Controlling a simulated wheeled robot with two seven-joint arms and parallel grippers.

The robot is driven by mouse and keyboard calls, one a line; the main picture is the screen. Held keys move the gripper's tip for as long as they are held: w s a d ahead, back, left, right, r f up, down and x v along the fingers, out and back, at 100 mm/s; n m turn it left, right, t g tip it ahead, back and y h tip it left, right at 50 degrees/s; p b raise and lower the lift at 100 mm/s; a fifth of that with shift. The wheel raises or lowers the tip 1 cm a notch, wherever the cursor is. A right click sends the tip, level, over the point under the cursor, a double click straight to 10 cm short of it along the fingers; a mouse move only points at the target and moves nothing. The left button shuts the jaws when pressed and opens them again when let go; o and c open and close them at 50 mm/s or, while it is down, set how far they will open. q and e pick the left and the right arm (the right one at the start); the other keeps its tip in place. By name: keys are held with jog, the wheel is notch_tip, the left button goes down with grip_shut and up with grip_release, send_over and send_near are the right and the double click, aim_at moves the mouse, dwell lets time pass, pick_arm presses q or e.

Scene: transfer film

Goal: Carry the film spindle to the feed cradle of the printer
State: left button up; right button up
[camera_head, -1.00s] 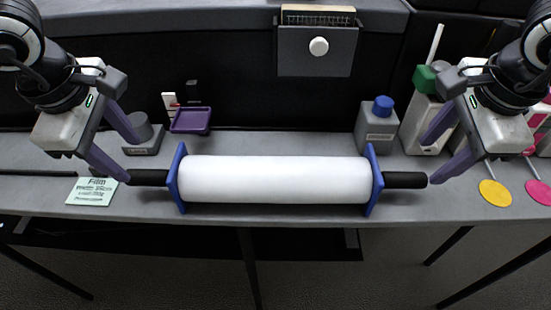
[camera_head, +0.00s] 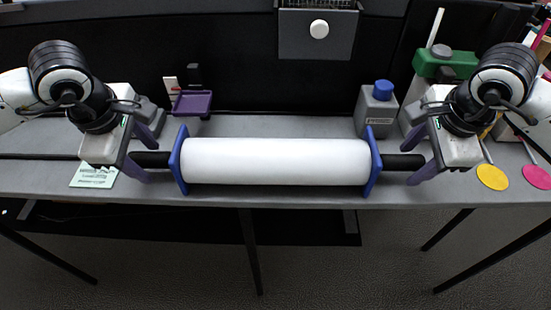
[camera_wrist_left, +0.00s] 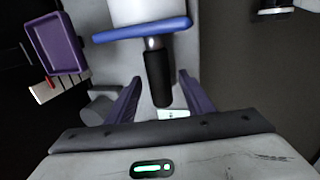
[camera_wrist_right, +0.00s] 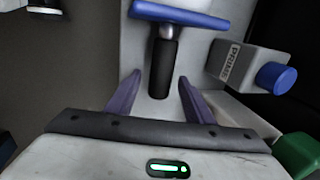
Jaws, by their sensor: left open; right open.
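The film spindle is a white roll (camera_head: 275,161) with a blue flange at each end and black handles sticking out. It lies level across the table. The left handle (camera_wrist_left: 157,78) lies between the open purple fingers of my left gripper (camera_wrist_left: 156,100), with gaps on both sides. The right handle (camera_wrist_right: 162,68) lies between the open purple fingers of my right gripper (camera_wrist_right: 154,95), also with gaps. In the head view my left gripper (camera_head: 143,162) and right gripper (camera_head: 420,162) are at the two ends. The printer's feed cradle cannot be made out.
A purple tray (camera_head: 192,103) stands behind the roll on the left. A grey bottle with a blue cap (camera_head: 377,109) and a green-topped container (camera_head: 443,65) stand behind on the right. A pale label card (camera_head: 93,176) lies by my left gripper. Yellow (camera_head: 492,177) and pink discs lie at right.

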pick_arm(q)
jog(key=shift+w+f, duration=0.15)
jog(key=shift+f, duration=0.45)
pick_arm(e)
jog(key=shift+w+f, duration=0.15)
jog(key=shift+f, duration=0.45)
pick_arm(q)
grip_shut()
pick_arm(e)
grip_shut()
pick_arm(q)
jog(key=shift+w+r, duration=0.2)
jog(key=shift+r, duration=0.15)
pick_arm(e)
jog(key=shift+w+r, duration=0.2)
jog(key=shift+r, duration=0.1)
